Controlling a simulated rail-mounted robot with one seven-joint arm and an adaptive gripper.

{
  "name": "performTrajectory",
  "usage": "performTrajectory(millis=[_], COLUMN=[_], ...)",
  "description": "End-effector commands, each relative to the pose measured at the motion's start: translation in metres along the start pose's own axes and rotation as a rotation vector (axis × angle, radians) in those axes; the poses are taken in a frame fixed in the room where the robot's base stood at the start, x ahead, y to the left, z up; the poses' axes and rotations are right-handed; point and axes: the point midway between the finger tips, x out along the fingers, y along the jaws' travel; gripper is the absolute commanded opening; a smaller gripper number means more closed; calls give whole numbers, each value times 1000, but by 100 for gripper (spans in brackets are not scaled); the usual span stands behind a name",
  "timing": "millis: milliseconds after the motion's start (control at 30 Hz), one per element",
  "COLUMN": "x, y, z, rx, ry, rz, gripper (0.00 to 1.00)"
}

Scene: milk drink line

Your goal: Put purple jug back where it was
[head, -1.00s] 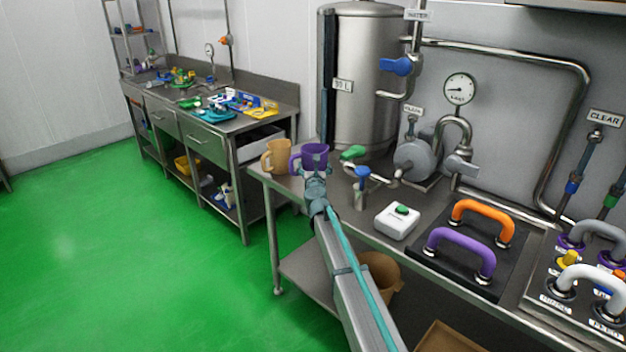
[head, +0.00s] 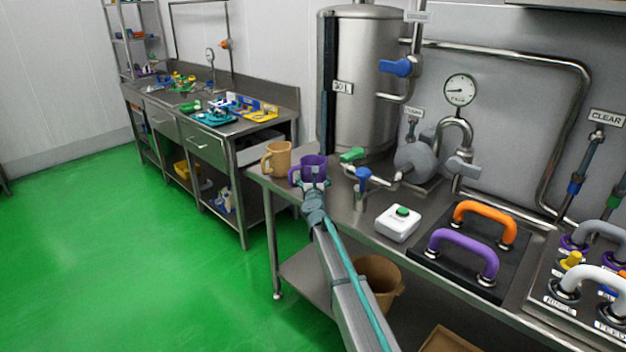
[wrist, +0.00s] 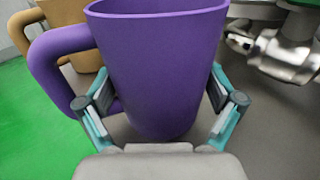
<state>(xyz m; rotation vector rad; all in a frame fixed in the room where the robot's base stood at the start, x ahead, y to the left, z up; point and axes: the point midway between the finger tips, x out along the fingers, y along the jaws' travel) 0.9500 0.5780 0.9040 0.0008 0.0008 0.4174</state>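The purple jug (head: 312,170) is upright at the left end of the steel bench, just right of the tan jug (head: 277,158). My gripper (head: 314,188) reaches it from the front. In the wrist view the purple jug (wrist: 160,70) fills the middle, with its handle on the left. My gripper's fingers (wrist: 160,105) lie on both sides of its body and appear to touch it; the left finger is by the handle. The jug's base is at or just above the bench top; I cannot tell which. The tan jug (wrist: 72,22) shows behind the handle.
The steel tank (head: 370,80) stands behind. A green-handled valve (head: 352,155), a blue-handled valve (head: 362,178) and a white box with a green button (head: 399,222) are to the right. The bench's left edge is close to the jugs. A brown bin (head: 378,280) is below.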

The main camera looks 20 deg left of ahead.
Motion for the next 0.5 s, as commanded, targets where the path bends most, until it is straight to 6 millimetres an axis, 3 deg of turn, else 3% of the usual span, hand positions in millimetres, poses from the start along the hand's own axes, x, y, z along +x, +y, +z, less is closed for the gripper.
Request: performTrajectory(millis=[500], x=[0], y=[0], z=[5], rx=[0], ry=[0], rz=[0], gripper=[100])
